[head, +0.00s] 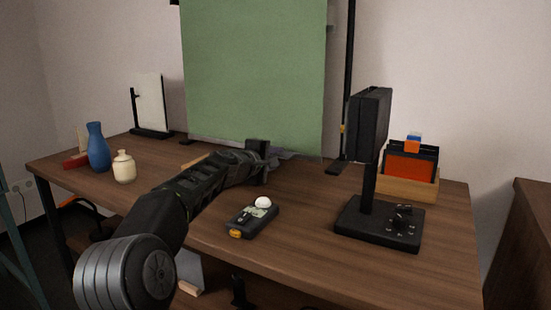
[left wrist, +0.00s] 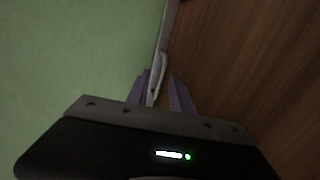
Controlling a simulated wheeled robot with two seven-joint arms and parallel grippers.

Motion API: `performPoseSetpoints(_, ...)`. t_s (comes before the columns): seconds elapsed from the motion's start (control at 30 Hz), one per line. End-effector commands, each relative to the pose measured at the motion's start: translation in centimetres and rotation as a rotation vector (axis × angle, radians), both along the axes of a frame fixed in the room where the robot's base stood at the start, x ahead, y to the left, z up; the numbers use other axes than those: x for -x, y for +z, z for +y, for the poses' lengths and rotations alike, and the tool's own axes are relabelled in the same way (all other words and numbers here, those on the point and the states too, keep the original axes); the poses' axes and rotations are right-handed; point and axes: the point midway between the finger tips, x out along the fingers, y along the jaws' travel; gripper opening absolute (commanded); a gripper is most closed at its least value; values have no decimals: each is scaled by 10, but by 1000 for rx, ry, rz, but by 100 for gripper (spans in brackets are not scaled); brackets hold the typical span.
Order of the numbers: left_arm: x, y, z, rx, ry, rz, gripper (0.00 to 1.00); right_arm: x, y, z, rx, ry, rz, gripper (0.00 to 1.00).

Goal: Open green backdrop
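The green backdrop (head: 252,75) hangs pulled down behind the table, its lower edge near the tabletop. It fills the left of the left wrist view (left wrist: 70,60). A pale pull handle (left wrist: 158,72) shows at its bottom bar; in the head view I cannot make the handle out. My left gripper (head: 280,154) is at the backdrop's lower edge. In the left wrist view its two purplish fingers (left wrist: 160,90) stand apart with the handle between them, and a gap shows on the right finger's side. My right gripper is not in view.
The wooden table (head: 310,215) holds a handheld device (head: 252,219) with a white ball, a black stand (head: 378,225), an orange file holder (head: 410,165), a blue vase (head: 97,148) and a cream jar (head: 124,168). A black pole (head: 348,70) stands right of the backdrop.

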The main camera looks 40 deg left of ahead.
Motion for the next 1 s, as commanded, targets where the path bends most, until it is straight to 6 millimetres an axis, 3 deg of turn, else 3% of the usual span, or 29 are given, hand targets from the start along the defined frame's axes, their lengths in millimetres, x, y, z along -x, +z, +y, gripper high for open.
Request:
performPoseSetpoints(0.5,68,15,-7,0,1,-1,28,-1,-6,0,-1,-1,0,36)
performPoseSetpoints(1.0,73,16,-8,0,0,0,28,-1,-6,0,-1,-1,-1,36)
